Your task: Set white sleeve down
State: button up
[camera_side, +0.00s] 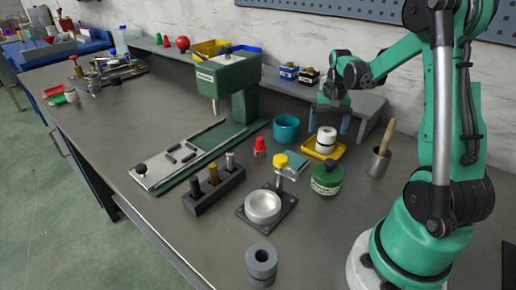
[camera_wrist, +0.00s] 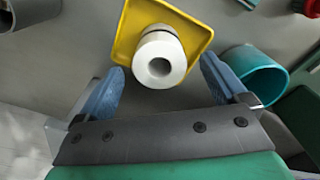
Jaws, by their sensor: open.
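The white sleeve (camera_side: 326,138) stands upright on the yellow tray (camera_side: 311,149), with a dark band around it. In the wrist view the sleeve (camera_wrist: 161,62) shows its round hole toward the camera, on the yellow tray (camera_wrist: 197,32). My gripper (camera_side: 328,122) is open, its blue fingers hanging apart just above the sleeve. In the wrist view the two fingers of my gripper (camera_wrist: 160,78) are spread to either side of the sleeve, with visible gaps. The fingers do not appear to touch it.
A teal cup (camera_side: 286,128) stands left of the tray; it is close to one finger in the wrist view (camera_wrist: 252,74). A green jar (camera_side: 327,178) stands in front, and a grey pot with a wooden handle (camera_side: 378,163) at right. A shelf runs behind.

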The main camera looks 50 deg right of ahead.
notch_tip(320, 180, up, 10)
jog(key=a+f+n+t, duration=0.1)
jog(key=a+n+t, duration=0.6)
jog(key=a, duration=1.7)
jog(key=n, duration=0.3)
jog(key=shift+w+a+f+n, duration=0.3)
jog(key=shift+a+f+n, duration=0.05)
jog(key=shift+a+n, duration=0.05)
